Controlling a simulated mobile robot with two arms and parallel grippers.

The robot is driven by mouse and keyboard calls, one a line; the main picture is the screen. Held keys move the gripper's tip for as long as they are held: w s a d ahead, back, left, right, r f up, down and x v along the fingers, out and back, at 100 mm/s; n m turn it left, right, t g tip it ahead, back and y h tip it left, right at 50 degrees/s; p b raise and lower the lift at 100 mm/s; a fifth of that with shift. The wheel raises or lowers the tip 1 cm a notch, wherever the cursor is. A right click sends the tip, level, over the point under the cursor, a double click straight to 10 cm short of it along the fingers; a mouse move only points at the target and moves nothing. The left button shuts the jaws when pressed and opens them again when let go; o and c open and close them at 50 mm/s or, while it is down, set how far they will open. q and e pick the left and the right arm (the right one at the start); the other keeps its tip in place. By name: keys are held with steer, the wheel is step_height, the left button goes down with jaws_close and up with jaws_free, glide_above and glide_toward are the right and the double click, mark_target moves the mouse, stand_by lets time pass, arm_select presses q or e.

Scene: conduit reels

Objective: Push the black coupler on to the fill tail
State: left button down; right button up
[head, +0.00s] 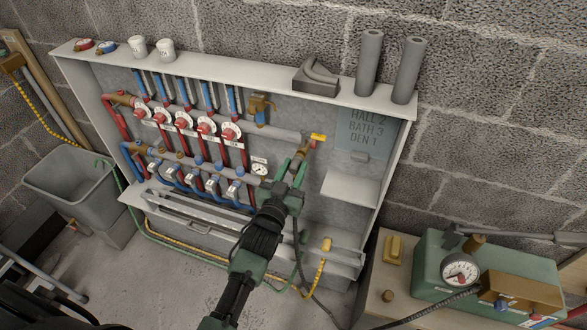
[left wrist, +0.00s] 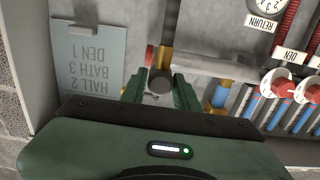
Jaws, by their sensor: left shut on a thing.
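My left gripper (head: 297,158) is at the right end of the upper grey manifold in the open cabinet. In the left wrist view, its green fingers (left wrist: 159,95) close around a dark round end, which looks like the black coupler (left wrist: 159,82). Brass fitting work (left wrist: 164,62), with a red part beside it, shows right behind the coupler; this seems to be the fill tail. I cannot tell whether coupler and tail touch. My right gripper is not in view.
A dark hose (head: 297,240) hangs below the gripper. A small white shelf (head: 350,187) is close on the right. Red and blue pipes with gauges fill the left. A green pump box (head: 430,262) with a gauge stands on a bench at lower right.

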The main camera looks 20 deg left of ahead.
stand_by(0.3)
arm_select(q)
steer(key=c, duration=1)
jaws_free()
steer(key=shift+w, duration=0.1)
steer(key=shift+o, duration=0.2)
steer(key=s, duration=0.8)
steer(key=s+f+g, duration=0.3)
steer(key=s+f, duration=0.2)
steer(key=f, duration=0.6)
steer(key=s+f+m+g, duration=0.1)
steer(key=s+f+g, duration=0.3)
steer(key=f, duration=0.8)
steer(key=s+f+g, duration=0.2)
steer(key=s+f, duration=0.4)
steer(key=f, duration=0.5)
steer(key=s+a+f+g, duration=0.2)
steer(key=s+f, duration=0.3)
steer(key=s, duration=0.5)
steer(key=s+a+f+g, duration=0.2)
steer(key=s+f, duration=0.3)
steer(key=s, duration=0.4)
steer(key=s+a+f+m+g, duration=0.1)
steer(key=s+f+g, duration=0.3)
steer(key=s, duration=0.6)
step_height(320, 180, down, 2)
steer(key=shift+s+a+y, duration=0.3)
steer(key=shift+s+a, duration=0.05)
steer(key=shift+a, duration=0.4)
